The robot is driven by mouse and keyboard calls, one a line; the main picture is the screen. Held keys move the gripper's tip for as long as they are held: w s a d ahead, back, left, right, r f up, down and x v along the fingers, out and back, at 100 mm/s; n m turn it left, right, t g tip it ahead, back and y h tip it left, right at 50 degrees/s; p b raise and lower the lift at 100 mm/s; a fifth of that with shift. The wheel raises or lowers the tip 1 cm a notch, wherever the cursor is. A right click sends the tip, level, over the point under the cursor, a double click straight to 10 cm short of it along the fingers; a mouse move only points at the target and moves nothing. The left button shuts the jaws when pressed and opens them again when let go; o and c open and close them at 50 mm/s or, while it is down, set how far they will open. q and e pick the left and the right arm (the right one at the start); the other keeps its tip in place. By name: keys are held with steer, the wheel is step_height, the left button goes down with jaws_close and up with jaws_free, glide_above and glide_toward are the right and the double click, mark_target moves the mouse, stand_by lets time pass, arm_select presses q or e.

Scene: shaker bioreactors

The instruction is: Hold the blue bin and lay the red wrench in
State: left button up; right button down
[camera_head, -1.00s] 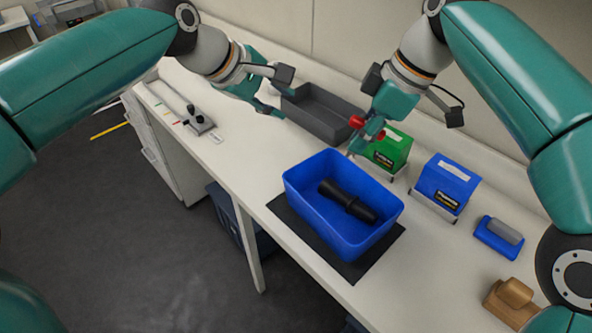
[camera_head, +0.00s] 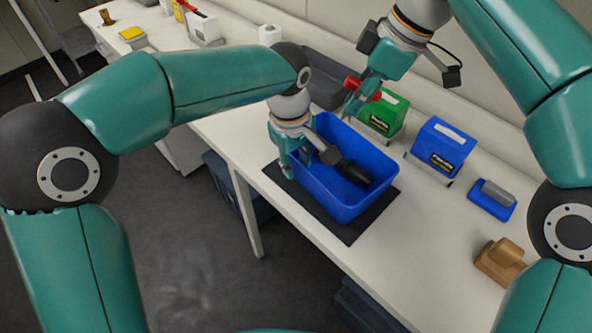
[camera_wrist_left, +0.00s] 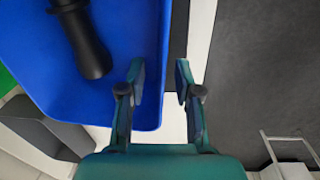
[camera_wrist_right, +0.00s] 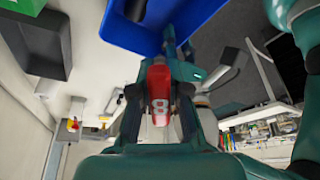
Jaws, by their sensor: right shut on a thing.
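The blue bin (camera_head: 345,207) stands on a black mat (camera_head: 352,232) on the bench, with a black cylindrical object (camera_head: 345,170) lying in it. My left gripper (camera_head: 284,165) is at the bin's left edge. In the left wrist view, its open fingers (camera_wrist_left: 160,80) are on either side of the bin's wall (camera_wrist_left: 150,112), with gaps visible. My right gripper (camera_head: 352,106) is shut on the red wrench (camera_head: 352,84), above the bench near the bin's far edge. The wrench (camera_wrist_right: 158,90) shows red between the fingers in the right wrist view; its far part is hidden.
A grey tray (camera_head: 325,90) is behind the bin, partly hidden by my left arm. A green box (camera_head: 385,112) and a blue box (camera_head: 442,148) stand beyond the bin. A blue-based block (camera_head: 492,199) and a wooden object (camera_head: 502,262) lie at right. The bench's front edge is close to the bin.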

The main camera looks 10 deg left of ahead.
mark_target(298, 181)
arm_select(q)
steer(key=shift+w+d+f, duration=0.1)
steer(key=shift+w+f, duration=0.05)
steer(key=shift+f, duration=1.9)
jaws_close()
